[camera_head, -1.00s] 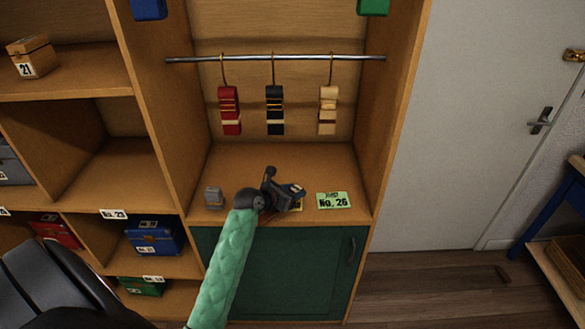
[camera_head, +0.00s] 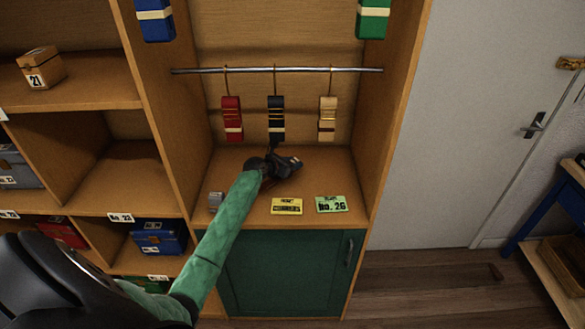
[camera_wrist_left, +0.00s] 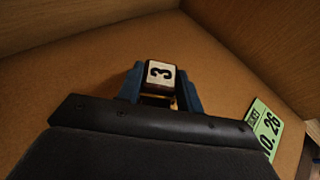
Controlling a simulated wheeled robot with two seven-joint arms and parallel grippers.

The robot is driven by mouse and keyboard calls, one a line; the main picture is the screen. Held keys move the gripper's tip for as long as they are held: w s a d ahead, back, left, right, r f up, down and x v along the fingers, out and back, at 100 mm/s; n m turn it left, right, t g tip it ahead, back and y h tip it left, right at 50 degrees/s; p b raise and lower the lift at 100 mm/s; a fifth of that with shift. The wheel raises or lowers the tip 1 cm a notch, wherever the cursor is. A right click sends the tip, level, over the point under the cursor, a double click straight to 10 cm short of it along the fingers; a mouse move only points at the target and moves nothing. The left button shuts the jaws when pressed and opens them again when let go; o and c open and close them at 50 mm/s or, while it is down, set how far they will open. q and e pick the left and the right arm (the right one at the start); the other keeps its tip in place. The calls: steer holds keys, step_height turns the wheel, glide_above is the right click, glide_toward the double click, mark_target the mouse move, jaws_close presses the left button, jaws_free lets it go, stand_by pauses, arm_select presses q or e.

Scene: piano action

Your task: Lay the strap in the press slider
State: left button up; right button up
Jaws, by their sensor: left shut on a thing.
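My left gripper (camera_head: 290,165) is in the open bay, above or at its shelf, below the hanging black strap-like piece (camera_head: 276,118). I cannot tell whether this is the strap. A red piece (camera_head: 232,118) and a cream piece (camera_head: 328,118) hang beside the black one from hooks on a metal rail (camera_head: 350,70). No press slider can be clearly picked out. My right gripper is out of view.
On the bay's shelf lie a yellow card (camera_head: 286,206), a green "No. 26" card (camera_head: 331,204) and a small grey object (camera_head: 215,202). Wooden side walls bound the bay. A green cabinet door (camera_head: 290,275) is below, and box-filled cubbies stand at the left.

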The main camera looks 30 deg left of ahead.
arm_select(q)
steer(key=shift+f+p, duration=0.3)
steer(key=shift+p, duration=0.05)
steer(key=shift+s+f+p, duration=0.1)
steer(key=shift+f+p, duration=0.4)
steer(key=shift+f, duration=0.85)
steer(key=shift+f, duration=0.1)
steer(key=o, duration=1)
